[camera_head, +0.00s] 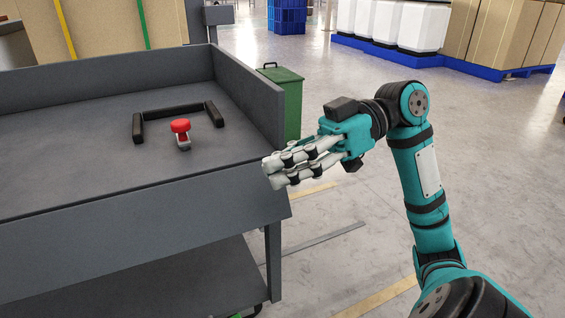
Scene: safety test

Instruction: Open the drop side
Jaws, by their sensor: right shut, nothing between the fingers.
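The grey cart (90,162) fills the left side, with raised walls at its back and right. Its front panel, the drop side (150,215), is folded down below the floor edge and slopes outward. A black U-shaped handle (180,110) and a small red-topped latch-like part (181,127) lie on the cart floor. My right gripper (269,172) is shut and empty by the cart's front right corner, fingers pointing left. Whether it touches the panel cannot be told. My left gripper is out of view.
A green bin (287,103) stands just behind the cart's right wall. A lower shelf (190,285) shows under the cart. Boxes and white containers on a blue pallet (445,62) stand far back. The floor at right is clear.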

